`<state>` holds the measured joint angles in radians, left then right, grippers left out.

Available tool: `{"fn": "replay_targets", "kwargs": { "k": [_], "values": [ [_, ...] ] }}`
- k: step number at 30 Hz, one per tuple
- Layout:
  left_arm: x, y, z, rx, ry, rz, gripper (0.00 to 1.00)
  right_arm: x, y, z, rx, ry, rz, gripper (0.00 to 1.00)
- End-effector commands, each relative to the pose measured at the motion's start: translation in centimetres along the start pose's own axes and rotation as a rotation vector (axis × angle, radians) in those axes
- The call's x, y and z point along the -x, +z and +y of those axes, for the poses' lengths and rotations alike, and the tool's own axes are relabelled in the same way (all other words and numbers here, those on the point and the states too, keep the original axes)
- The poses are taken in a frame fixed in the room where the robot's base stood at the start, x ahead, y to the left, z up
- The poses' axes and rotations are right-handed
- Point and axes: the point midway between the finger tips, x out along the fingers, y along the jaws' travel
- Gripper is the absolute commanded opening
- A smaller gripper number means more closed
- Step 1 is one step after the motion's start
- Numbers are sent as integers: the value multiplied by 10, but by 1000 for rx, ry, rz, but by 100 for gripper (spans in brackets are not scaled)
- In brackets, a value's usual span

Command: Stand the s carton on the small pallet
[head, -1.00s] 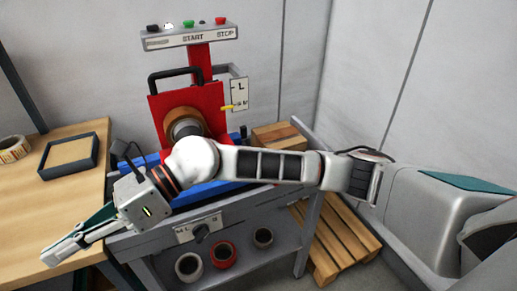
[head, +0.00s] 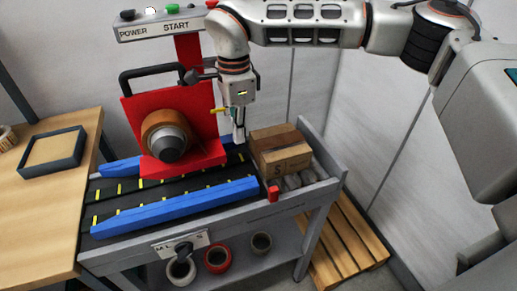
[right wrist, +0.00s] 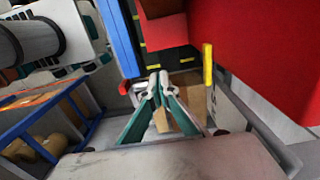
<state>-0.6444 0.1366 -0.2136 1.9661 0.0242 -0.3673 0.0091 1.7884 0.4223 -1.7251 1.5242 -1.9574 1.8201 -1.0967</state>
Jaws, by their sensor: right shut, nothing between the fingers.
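The s carton (head: 280,155), a brown box marked S, sits at the right end of the machine's conveyor, on the rollers. A slatted wooden pallet (head: 345,240) lies on the floor at the right of the machine; its top shows bare. My right gripper (head: 240,136) points down just left of the carton, shut and empty. In the right wrist view its closed fingers (right wrist: 155,88) show with a brown surface behind them, partly hidden. I cannot tell whether the fingers touch the carton. My left gripper is not in view.
The red rewinder head with its label roll (head: 166,136) stands left of my right gripper. A blue guide rail (head: 175,208) runs along the conveyor front. A small red block (head: 273,193) sits on the front edge near the carton. A wooden table (head: 50,200) is at the left.

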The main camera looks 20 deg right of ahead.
Motion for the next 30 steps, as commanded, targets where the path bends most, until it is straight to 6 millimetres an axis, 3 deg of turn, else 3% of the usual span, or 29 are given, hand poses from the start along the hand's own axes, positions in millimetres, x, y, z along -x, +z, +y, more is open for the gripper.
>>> {"fn": "replay_targets", "kwargs": {
  "k": [7, 20, 24, 30],
  "values": [
    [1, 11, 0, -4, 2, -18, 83, -22, -2, 0, -2, 3, 5, 0],
    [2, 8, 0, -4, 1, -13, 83, -104, -2, 1, -3, 4, 3, 0],
    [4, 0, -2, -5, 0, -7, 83, -98, -26, 0, -6, -1, 3, 0],
    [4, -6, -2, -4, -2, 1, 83, -98, -40, 0, -3, -1, 3, 0]
  ]
}}
